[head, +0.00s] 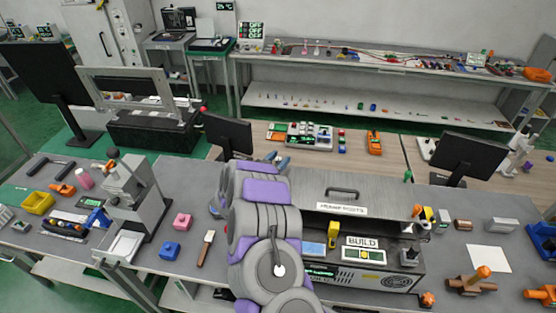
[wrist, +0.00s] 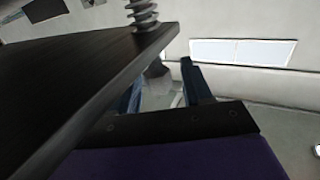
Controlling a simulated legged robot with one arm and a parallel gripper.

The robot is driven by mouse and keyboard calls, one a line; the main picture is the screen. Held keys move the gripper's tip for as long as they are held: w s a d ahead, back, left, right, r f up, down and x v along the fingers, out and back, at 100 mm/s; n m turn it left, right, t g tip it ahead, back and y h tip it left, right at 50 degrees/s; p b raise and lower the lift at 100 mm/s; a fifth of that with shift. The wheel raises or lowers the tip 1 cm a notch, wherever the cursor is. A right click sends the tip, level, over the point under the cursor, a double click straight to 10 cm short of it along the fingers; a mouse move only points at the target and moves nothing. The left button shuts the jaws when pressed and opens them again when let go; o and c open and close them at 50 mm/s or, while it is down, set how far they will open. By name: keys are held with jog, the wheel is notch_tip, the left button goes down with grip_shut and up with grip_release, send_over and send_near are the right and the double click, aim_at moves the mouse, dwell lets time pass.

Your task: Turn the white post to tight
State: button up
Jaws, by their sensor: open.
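My gripper (wrist: 160,85) is open in the wrist view, with two dark blue fingers and nothing seen between them. A dark slab runs close along its left side and partly hides the left finger. In the head view my grey and purple arm reaches over the bench, and the gripper's end (head: 279,160) is small and partly hidden. A white upright piece (head: 515,155) stands far right; I cannot tell if it is the post.
A grey press-like fixture (head: 128,190) stands at the left. Dark monitors (head: 468,155) rise behind the bench. Small blocks and tools lie around; some bench shows bare between them.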

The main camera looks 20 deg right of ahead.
jog(key=shift+c, duration=0.4)
grip_shut()
jog(key=shift+a, duration=0.1)
jog(key=shift+m+g+h+b, duration=0.3)
jog(key=shift+m+g+h, duration=0.25)
jog(key=shift+g, duration=0.25)
jog(key=shift+o, duration=0.4)
grip_release()
jog(key=shift+a, duration=0.1)
jog(key=b+v, duration=0.1)
jog(key=v, duration=1.6)
